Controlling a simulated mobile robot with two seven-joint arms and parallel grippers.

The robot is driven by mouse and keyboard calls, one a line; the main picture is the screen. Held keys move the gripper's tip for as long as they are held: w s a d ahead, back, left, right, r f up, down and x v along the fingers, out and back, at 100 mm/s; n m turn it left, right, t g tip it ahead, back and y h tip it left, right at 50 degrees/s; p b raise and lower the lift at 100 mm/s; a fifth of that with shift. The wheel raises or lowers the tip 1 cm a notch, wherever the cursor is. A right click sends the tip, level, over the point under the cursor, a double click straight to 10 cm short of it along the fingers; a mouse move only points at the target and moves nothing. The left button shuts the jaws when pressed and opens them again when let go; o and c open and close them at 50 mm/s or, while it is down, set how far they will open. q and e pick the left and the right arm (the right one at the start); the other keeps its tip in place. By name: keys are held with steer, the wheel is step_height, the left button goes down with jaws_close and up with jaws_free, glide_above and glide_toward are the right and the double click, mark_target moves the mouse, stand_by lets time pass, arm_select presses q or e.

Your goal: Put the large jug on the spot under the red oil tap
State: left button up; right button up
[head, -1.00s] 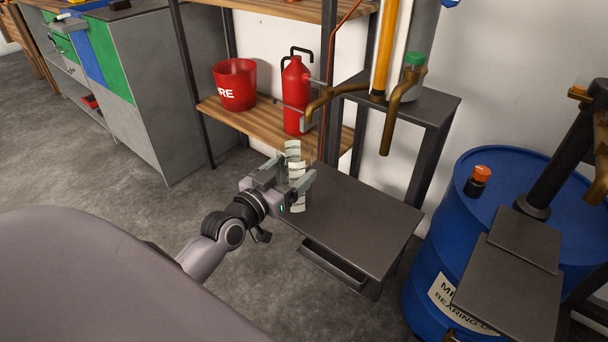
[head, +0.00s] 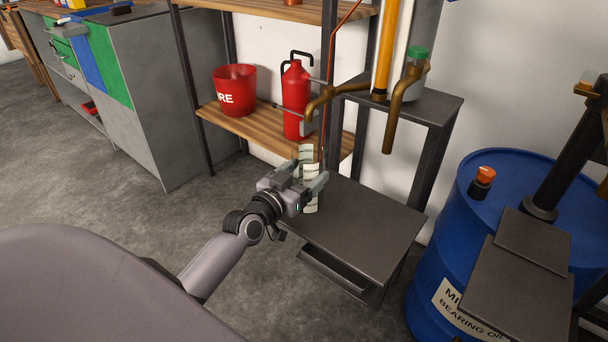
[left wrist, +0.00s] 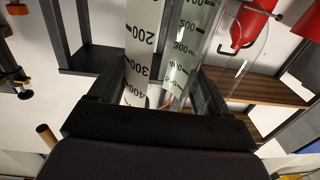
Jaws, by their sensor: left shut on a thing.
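The jug (head: 311,202) is clear, with pale measuring strips; its outline is hard to make out. My left gripper (head: 308,180) is shut on it over the left part of a low dark metal stand (head: 372,232). In the left wrist view the jug's numbered strips (left wrist: 143,45) show between the fingers (left wrist: 155,95). Brown spouts (head: 320,100) and (head: 391,125) hang at the back of the stand. None of these spouts looks clearly red, and I see no marked spot on the stand. Whether the jug touches the stand I cannot tell. My right gripper is not in view.
A red can (head: 296,100) and a red fire bucket (head: 235,90) stand on the wooden shelf (head: 230,122) behind. A blue drum (head: 440,240) stands at the right, with dark plates (head: 515,290) before it. The stand's top right of the jug is bare.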

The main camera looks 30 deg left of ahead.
arm_select(q)
steer(key=o, duration=0.9)
steer(key=shift+f, duration=0.15)
steer(key=o, duration=0.3)
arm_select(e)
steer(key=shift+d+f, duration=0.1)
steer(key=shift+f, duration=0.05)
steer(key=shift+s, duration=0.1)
